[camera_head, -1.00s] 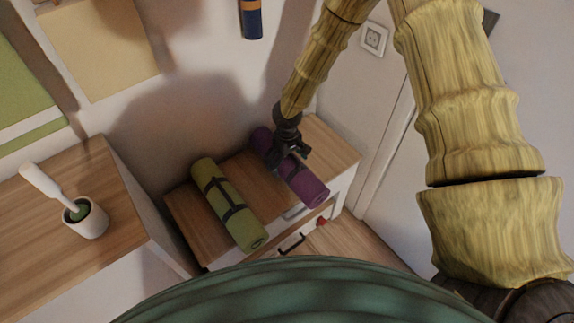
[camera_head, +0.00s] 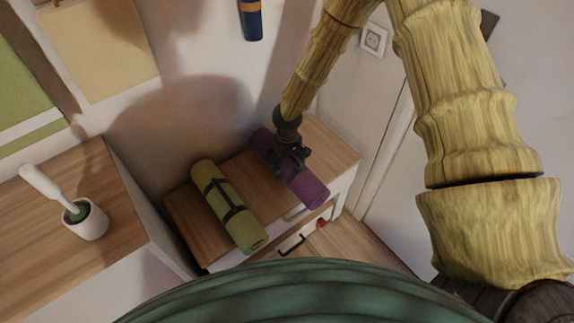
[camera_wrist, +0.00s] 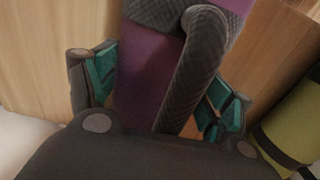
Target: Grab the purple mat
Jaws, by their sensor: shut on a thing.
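The purple mat (camera_head: 308,190) is rolled up and lies on the wooden top of a small cabinet in the head view. My gripper (camera_head: 291,160) is over its middle, shut on it from above. In the wrist view the purple mat (camera_wrist: 145,75) with its dark grey strap passes between my gripper's teal-padded fingers (camera_wrist: 160,95), one on each side. My gripper covers part of the mat's middle in the head view. The mat appears to rest on the cabinet top.
A green rolled mat (camera_head: 228,205) with dark straps lies left of the purple one on the cabinet top (camera_head: 190,212). A white cup with a brush (camera_head: 86,222) stands on a wooden surface at left. A wall is close behind, and a blue item (camera_head: 251,20) hangs there.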

